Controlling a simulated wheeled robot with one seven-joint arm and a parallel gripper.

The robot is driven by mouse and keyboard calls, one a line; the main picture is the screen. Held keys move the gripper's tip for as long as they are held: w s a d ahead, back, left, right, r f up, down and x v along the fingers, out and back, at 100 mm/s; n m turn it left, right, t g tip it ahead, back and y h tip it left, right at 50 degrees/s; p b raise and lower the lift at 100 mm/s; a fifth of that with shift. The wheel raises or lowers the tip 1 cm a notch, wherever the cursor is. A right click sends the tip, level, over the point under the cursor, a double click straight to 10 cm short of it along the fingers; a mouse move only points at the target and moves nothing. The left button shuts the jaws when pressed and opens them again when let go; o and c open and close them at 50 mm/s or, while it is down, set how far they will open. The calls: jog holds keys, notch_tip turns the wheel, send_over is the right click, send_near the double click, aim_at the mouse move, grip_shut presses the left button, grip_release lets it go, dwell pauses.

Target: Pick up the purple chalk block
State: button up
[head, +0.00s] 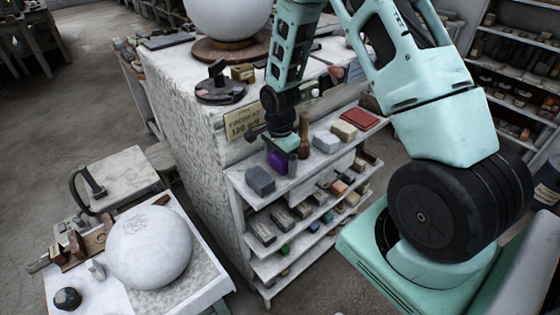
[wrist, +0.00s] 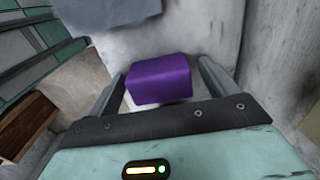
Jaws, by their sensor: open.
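The purple chalk block (wrist: 160,80) lies on a pale shelf top in the wrist view, between the two fingers of my gripper (wrist: 160,88). The gripper is open, with a finger on each side of the block and a visible gap at least on the right. In the head view the purple block (head: 277,162) shows partly, below my gripper (head: 280,150) on the top shelf of the white shelf unit (head: 240,180). My wrist hides part of it there.
A grey block (head: 260,180) sits left of the purple one. A brown wooden tool (head: 304,135), a pale grey block (head: 327,141), a tan block (head: 343,130) and a red flat block (head: 361,118) stand to the right.

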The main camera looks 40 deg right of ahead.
aim_at(280, 156)
jog(key=c, duration=1.2)
jog(key=shift+r, duration=0.1)
notch_tip(280, 156, up, 10)
jog(key=shift+f+b, duration=0.1)
jog(key=shift+b, duration=1.05)
jog(key=shift+o, duration=1.1)
